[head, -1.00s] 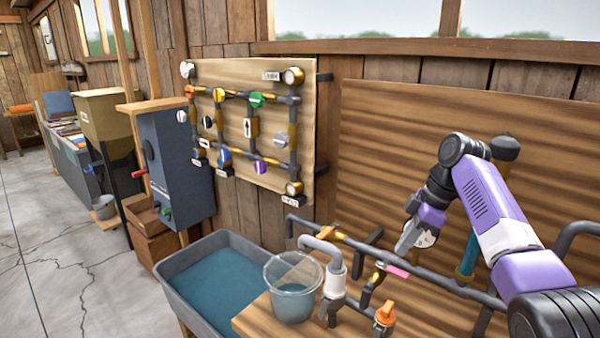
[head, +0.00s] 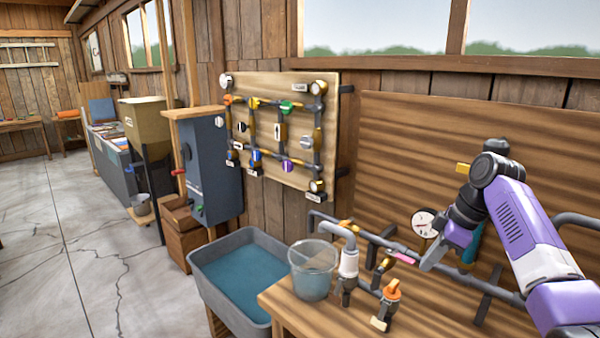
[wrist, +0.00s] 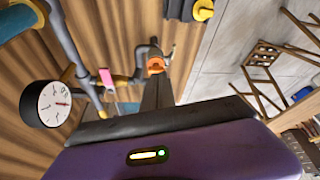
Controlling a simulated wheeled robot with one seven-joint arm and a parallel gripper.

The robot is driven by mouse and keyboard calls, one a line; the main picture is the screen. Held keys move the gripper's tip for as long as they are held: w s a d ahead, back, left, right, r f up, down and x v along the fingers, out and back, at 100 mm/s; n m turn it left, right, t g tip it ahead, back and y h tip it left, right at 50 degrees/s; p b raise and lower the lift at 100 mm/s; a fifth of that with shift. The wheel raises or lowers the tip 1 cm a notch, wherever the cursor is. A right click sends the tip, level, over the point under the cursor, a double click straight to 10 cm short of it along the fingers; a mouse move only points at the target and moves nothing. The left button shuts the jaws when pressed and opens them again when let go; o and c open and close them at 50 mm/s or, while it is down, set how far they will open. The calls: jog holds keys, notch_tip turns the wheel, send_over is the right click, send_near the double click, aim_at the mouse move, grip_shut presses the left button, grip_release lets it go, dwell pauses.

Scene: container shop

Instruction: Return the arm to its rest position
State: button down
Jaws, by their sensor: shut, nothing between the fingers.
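My arm (head: 520,220) is bent at the right of the head view, in front of the wooden wall and the pipework. My gripper (head: 428,264) points down and to the left, beside the pipe near the pink handle. Its fingers also show closed together in the wrist view (wrist: 157,92), with nothing between them. I cannot tell whether the fingertips touch the pipe. The white-faced gauge (head: 424,222) is just behind the gripper in the head view and at the left of the wrist view (wrist: 54,104).
The pipe run carries a pink handle (head: 403,257) and an orange-handled valve (head: 391,292). A clear bucket (head: 311,272) stands on the wooden bench (head: 350,318) near the spout (head: 348,262). A grey basin (head: 205,272) of water is left of it. Open floor lies far left.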

jog(key=w+r+m+t+h, duration=0.2)
jog(key=w+m+t, duration=0.4)
jog(key=w+t, duration=0.3)
jog(key=s+a+f+m+t+h, duration=0.1)
jog(key=s+a+f+m+t, duration=0.2)
jog(key=s+f, duration=0.35)
jog(key=s+a+f+m+t+h, duration=0.1)
jog(key=s+a+f+m+t, duration=0.2)
jog(key=s, duration=0.6)
jog(key=s+a+f+g, duration=0.1)
jog(key=s+a, duration=0.1)
jog(key=s, duration=2.2)
jog(key=s+a+g, duration=0.1)
jog(key=s+a, duration=0.1)
jog(key=s, duration=2.3)
jog(key=shift+s+f+m, duration=0.25)
jog(key=shift+f+m, duration=0.1)
jog(key=shift+m, duration=0.05)
